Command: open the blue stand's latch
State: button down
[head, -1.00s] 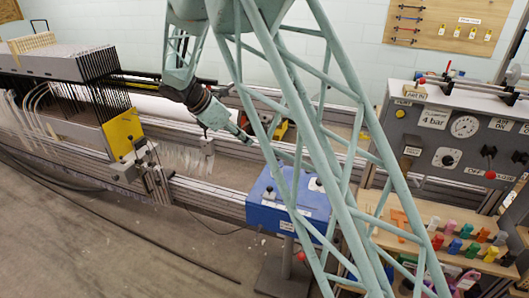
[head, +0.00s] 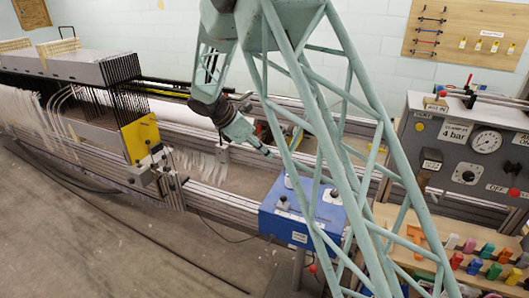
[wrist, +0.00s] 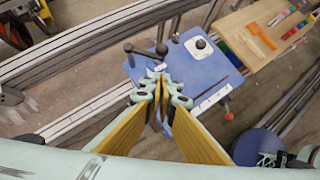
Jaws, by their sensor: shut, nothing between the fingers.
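The blue stand (head: 272,222) is a blue box top on a post, right of the loom rail; part of it is hidden behind my arm's lattice. It also shows in the wrist view (wrist: 200,72). On its top, a black lever (wrist: 143,51) with a ball end lies near the far left edge, looking like the latch. My gripper (head: 267,153) is shut and empty, above and behind the stand in the head view. In the wrist view its fingertips (wrist: 159,73) appear just below the lever; contact cannot be told.
A metal rail (head: 225,200) runs behind the stand. The loom's yellow plate (head: 138,138) and black rods stand to the left. A grey panel with a gauge (head: 487,142) and a wooden rack of coloured clips (head: 455,238) are at right.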

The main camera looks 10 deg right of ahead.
jog(key=w+d+f+b, duration=0.2)
jog(key=d+f, duration=0.3)
jog(key=d, duration=0.2)
jog(key=shift+w+d+f, duration=0.25)
jog(key=shift+f, duration=0.05)
